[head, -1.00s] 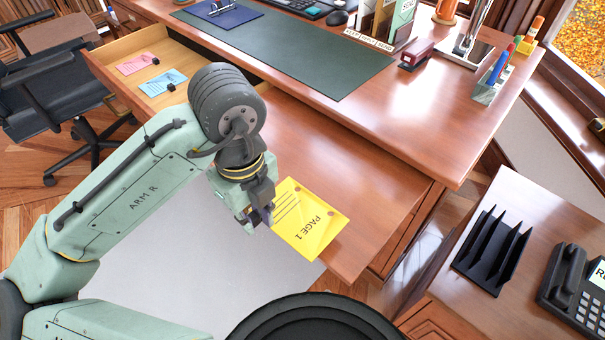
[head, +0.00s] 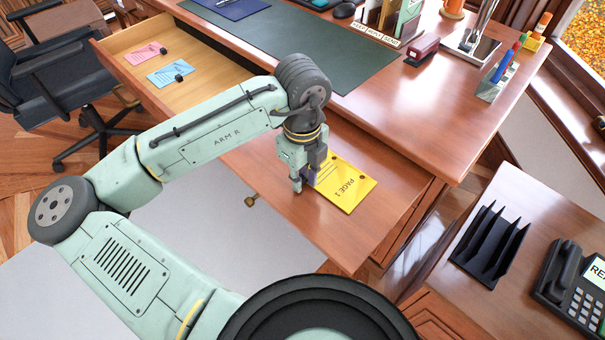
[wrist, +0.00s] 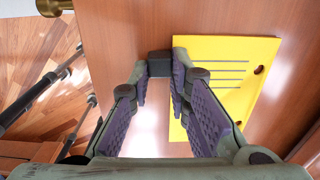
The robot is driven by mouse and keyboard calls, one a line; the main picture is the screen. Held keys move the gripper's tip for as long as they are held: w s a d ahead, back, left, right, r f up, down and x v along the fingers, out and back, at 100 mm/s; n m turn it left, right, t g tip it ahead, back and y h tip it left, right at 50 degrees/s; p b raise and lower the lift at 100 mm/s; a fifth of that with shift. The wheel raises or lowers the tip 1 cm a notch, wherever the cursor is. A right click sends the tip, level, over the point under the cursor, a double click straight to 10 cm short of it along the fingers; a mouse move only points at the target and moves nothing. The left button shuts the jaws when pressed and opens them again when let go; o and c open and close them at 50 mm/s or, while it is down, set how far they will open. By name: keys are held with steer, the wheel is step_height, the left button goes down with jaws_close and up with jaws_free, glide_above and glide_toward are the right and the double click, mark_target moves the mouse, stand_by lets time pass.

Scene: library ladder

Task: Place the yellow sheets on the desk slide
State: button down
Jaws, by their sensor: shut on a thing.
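The yellow sheets (head: 346,185), marked "PAGE 1", lie flat over the desk slide (head: 335,232), the wooden board pulled out at the desk front. I cannot tell whether they touch it. In the wrist view the yellow sheets (wrist: 228,85) extend right from a small dark block (wrist: 160,63) at their left edge. My gripper (head: 305,185) is shut on this block, low over the slide. In the wrist view my gripper (wrist: 160,75) has its purple-padded fingertips on both sides of the block. The right finger covers part of the sheets' edge.
An open drawer (head: 215,92) at left holds a pink sheet (head: 146,53) and a blue sheet (head: 170,73). A brass knob (head: 250,201) juts from the slide's front. A side cabinet with a black file rack (head: 490,245) and phone (head: 565,275) stands right. Bare slide surrounds the sheets.

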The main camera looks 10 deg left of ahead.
steer(key=shift+f, duration=0.15)
steer(key=c, duration=1.5)
jaws_free()
